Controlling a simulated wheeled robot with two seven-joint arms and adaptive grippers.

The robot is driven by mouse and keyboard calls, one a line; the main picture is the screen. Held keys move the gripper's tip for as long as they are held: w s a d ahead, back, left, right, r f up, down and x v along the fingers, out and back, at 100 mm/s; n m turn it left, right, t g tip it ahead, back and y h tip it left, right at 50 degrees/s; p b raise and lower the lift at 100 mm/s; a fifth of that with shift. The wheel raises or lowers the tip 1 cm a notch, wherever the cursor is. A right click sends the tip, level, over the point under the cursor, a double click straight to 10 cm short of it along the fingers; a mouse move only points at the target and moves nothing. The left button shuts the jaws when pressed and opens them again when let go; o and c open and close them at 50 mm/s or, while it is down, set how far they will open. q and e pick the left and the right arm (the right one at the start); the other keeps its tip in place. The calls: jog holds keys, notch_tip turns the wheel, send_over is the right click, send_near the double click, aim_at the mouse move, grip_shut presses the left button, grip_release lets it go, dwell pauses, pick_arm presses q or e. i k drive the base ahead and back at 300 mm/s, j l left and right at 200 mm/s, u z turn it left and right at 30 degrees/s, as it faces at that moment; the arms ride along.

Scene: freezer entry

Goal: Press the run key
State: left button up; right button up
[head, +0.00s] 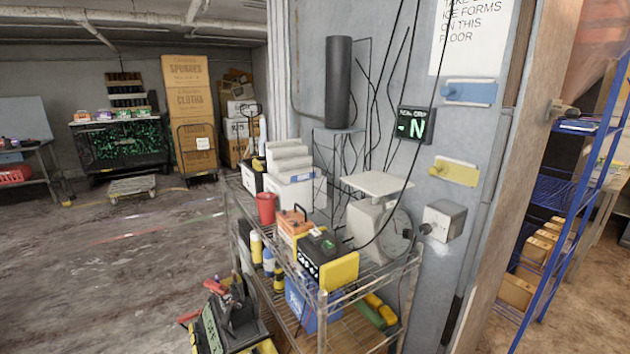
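No key with a readable "run" label shows in the head view. A black box (313,256) with a small green display on top and a row of small pale round marks on its front stands on the top shelf of the wire cart (322,300). A black wall display (416,125) shows a green "N" under small lettering. A dark device (212,325) with a green panel and red parts stands low at the bottom, left of the cart. Which of these carries the key I cannot tell. Neither of my grippers is in view.
The cart also holds a white scale (371,225), a red cup (265,208), an orange case (292,226) and a yellow block (340,271). A grey box (444,220) sits on the wall. Blue shelving (560,190) stands right. Floor (110,270) at left is mostly clear.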

aim_at(328, 244)
jog(key=j, duration=0.55)
jog(key=i+j, duration=0.15)
jog(key=j, duration=0.95)
jog(key=i+u, duration=0.05)
